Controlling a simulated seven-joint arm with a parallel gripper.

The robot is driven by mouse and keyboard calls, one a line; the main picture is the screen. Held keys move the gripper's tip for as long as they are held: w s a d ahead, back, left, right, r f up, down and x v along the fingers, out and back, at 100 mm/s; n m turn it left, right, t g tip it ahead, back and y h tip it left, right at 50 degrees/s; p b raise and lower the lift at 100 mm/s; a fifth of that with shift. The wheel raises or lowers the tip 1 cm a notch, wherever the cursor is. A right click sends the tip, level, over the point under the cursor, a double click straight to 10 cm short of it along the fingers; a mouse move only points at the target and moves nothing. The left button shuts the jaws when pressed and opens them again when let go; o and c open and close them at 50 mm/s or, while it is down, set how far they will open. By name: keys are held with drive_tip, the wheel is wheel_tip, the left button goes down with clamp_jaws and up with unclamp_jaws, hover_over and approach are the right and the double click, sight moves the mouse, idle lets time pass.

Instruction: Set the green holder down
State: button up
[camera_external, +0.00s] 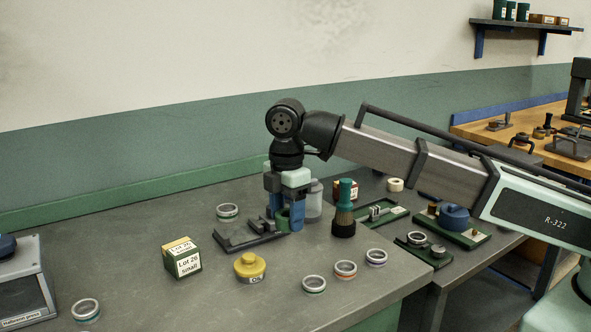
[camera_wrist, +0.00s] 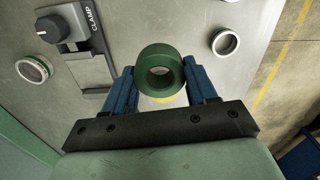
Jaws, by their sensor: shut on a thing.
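The green holder (camera_wrist: 160,54) is a thick, dark green ring with a round hole. My gripper (camera_wrist: 158,86) is shut on it, with a blue finger on each side. In the external view the holder (camera_external: 283,217) shows partly between the blue fingers of my gripper (camera_external: 284,215), just at the right end of the dark clamp fixture (camera_external: 240,238). I cannot tell whether the holder touches the surface. In the wrist view the clamp fixture (camera_wrist: 92,70), with its knob and CLAMP label, lies left of the holder, apart from it.
A green-banded ring (camera_external: 227,211) stands behind the fixture. A brush (camera_external: 344,220) and grey cylinder (camera_external: 313,204) are close on the right. Several rings (camera_external: 345,269) lie near the front edge.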

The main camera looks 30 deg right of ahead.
sight(287, 214)
wheel_tip(287, 214, down, 9)
drive_tip(key=shift+r, duration=0.1)
idle(0.4)
drive_tip(key=shift+f, duration=0.2)
drive_tip(key=o, duration=1.1)
drive_tip(key=shift+c, duration=0.2)
drive_tip(key=shift+r, duration=0.15)
wheel_tip(287, 214, up, 12)
drive_tip(key=shift+r, duration=0.1)
